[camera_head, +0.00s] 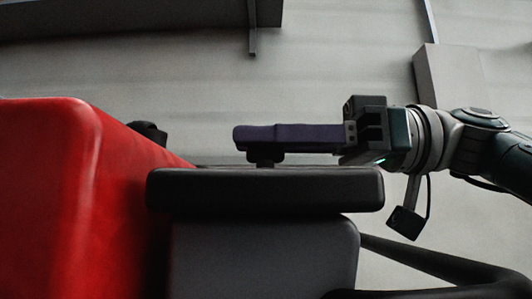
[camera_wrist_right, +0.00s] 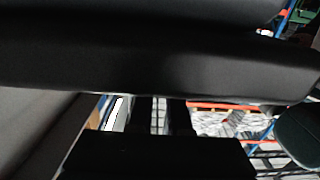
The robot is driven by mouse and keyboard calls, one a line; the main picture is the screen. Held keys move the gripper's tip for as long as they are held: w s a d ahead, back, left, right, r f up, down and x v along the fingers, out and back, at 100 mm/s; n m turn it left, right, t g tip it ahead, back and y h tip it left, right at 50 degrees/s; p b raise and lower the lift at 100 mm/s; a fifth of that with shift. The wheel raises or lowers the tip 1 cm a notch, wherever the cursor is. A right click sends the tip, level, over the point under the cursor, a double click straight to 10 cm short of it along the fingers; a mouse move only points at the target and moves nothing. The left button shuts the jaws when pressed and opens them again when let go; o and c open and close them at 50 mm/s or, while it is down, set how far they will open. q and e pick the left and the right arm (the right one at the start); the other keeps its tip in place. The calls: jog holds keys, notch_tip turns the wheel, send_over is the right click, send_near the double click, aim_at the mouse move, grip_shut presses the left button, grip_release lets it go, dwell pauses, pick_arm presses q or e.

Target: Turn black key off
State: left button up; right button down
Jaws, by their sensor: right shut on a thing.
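The black key (camera_head: 265,157) is a small dark knob on top of a flat black panel (camera_head: 265,192) in the head view. My right gripper (camera_head: 248,137) reaches in from the right with long dark purple fingers lying level just above the panel. The fingers are shut on the black key near their tips. They hide the key's upper part, so its turned position cannot be told. The wrist view shows large dark surfaces close to the camera, and the key cannot be made out there. My left gripper is not in view.
A red machine body (camera_head: 60,200) fills the left of the head view. A dark grey block (camera_head: 265,255) sits under the panel. Another black knob (camera_head: 150,132) shows behind the red body. In the wrist view, racks with a red beam (camera_wrist_right: 225,106) stand far off.

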jog(key=c, duration=0.9)
grip_release()
jog(key=shift+o, duration=0.2)
jog(key=shift+d, duration=0.1)
jog(key=d, duration=0.9)
jog(key=shift+d, duration=0.35)
